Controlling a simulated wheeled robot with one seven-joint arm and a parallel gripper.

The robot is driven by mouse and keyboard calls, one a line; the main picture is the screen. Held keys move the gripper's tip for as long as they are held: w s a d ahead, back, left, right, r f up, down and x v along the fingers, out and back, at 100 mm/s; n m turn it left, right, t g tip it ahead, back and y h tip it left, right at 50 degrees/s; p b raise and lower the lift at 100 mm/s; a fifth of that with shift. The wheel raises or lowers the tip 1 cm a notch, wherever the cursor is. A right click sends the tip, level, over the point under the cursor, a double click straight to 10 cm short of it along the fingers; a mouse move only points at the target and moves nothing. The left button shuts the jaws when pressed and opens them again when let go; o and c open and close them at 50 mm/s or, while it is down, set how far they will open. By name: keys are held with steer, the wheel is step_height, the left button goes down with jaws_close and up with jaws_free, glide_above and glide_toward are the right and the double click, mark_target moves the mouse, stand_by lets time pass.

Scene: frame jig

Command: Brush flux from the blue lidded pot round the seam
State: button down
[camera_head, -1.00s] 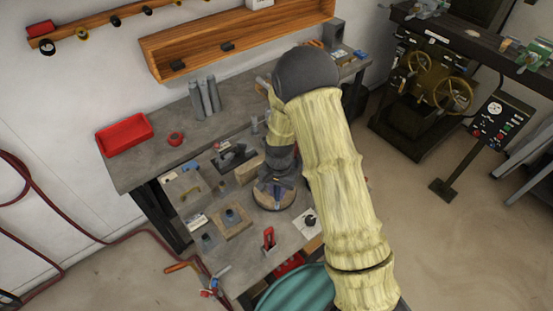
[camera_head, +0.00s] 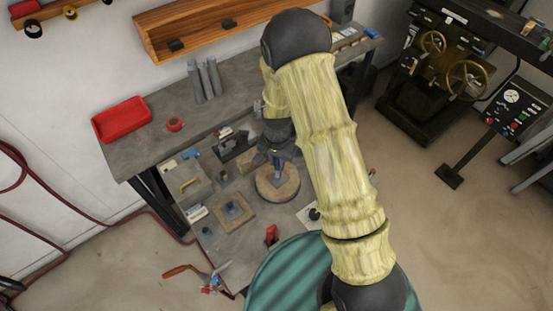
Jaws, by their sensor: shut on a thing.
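My gripper (camera_head: 276,158) is over the back part of a round tan disc (camera_head: 280,189) on the bench. It is shut on a small dark blue thing (camera_head: 277,171); I cannot tell whether this is a brush or part of a pot. A small blue-grey pot-like piece (camera_head: 234,209) stands on a square tan board to the left of the disc. I cannot tell whether it has a lid. I cannot make out a seam or any flux. My forearm hides the bench behind and to the right of the gripper.
The grey bench (camera_head: 150,160) holds a red tray (camera_head: 121,119), a red tape roll (camera_head: 174,124) and grey cylinders (camera_head: 205,80) at the back left. A red-handled tool (camera_head: 271,236) lies near the front. A teal drum (camera_head: 285,277) stands before the bench.

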mark_target(277, 173)
steer(key=shift+d+f, duration=0.1)
steer(key=shift+f, duration=0.05)
steer(key=shift+w+f+b, duration=0.15)
steer(key=shift+f+b, duration=2.05)
steer(key=shift+f, duration=0.95)
steer(key=shift+f+b, duration=0.35)
steer(key=shift+f, duration=0.15)
steer(key=shift+w, duration=0.1)
steer(key=shift+w+a+r, duration=0.1)
steer(key=shift+w+a, duration=0.8)
steer(key=shift+w, duration=0.1)
steer(key=shift+w+d, duration=0.15)
steer(key=shift+w+a, duration=0.5)
steer(key=shift+a, duration=0.4)
